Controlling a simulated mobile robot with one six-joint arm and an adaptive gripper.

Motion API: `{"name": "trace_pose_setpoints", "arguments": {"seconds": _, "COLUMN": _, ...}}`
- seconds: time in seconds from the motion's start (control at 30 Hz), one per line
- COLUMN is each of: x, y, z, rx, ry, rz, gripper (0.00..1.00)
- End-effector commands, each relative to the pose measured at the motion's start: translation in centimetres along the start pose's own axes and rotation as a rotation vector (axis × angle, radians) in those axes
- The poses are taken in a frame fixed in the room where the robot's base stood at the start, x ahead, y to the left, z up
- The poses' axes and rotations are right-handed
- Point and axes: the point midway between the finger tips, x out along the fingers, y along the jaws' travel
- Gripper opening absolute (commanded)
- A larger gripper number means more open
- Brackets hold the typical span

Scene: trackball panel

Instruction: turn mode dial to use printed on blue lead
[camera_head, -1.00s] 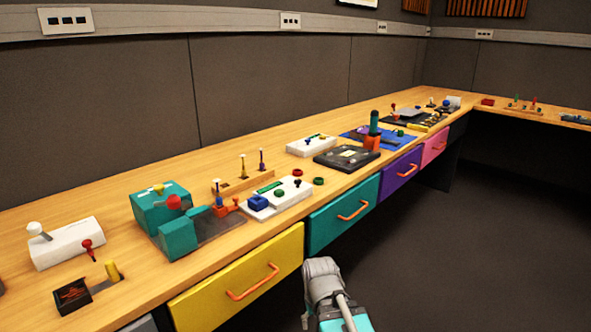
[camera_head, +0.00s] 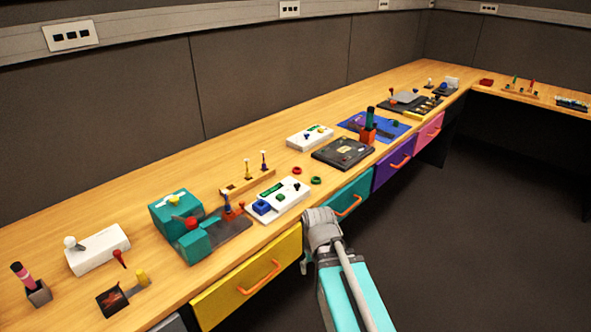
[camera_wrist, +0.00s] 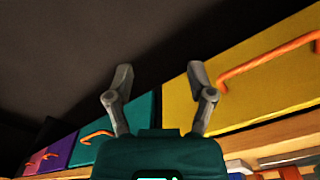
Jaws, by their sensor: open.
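A second white panel (camera_head: 300,141) with small yellow and blue knobs and a green strip lies farther back. I cannot tell which knob is the mode dial; no blue lead or printed label is readable. My gripper (camera_head: 318,225) is in front of the counter, beside the yellow and teal drawers and apart from the panels.
A teal machine (camera_head: 176,212) with a red knob stands left of the near panel. A black panel (camera_head: 343,153) and an orange cup (camera_head: 368,134) lie to its right. The yellow drawer (camera_head: 230,294) has an orange handle protruding near my arm. The floor at right is clear.

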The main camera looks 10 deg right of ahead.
Motion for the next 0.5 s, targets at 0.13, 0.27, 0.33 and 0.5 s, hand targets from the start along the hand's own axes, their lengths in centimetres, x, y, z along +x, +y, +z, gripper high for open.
{"name": "trace_pose_setpoints", "arguments": {"seconds": 0.13, "x": -4.0, "y": 0.0, "z": -0.4, "rx": 0.000, "ry": 0.005, "rz": 0.000, "gripper": 0.70}}
{"name": "trace_pose_setpoints", "arguments": {"seconds": 0.27, "x": -6.5, "y": 0.0, "z": -0.7, "rx": 0.002, "ry": 0.008, "rz": 0.000, "gripper": 0.70}}
{"name": "trace_pose_setpoints", "arguments": {"seconds": 0.33, "x": -7.8, "y": 0.0, "z": -0.8, "rx": 0.004, "ry": 0.010, "rz": 0.000, "gripper": 0.70}}
{"name": "trace_pose_setpoints", "arguments": {"seconds": 0.5, "x": -11.0, "y": 0.0, "z": -1.4, "rx": 0.012, "ry": 0.014, "rz": 0.000, "gripper": 0.70}}
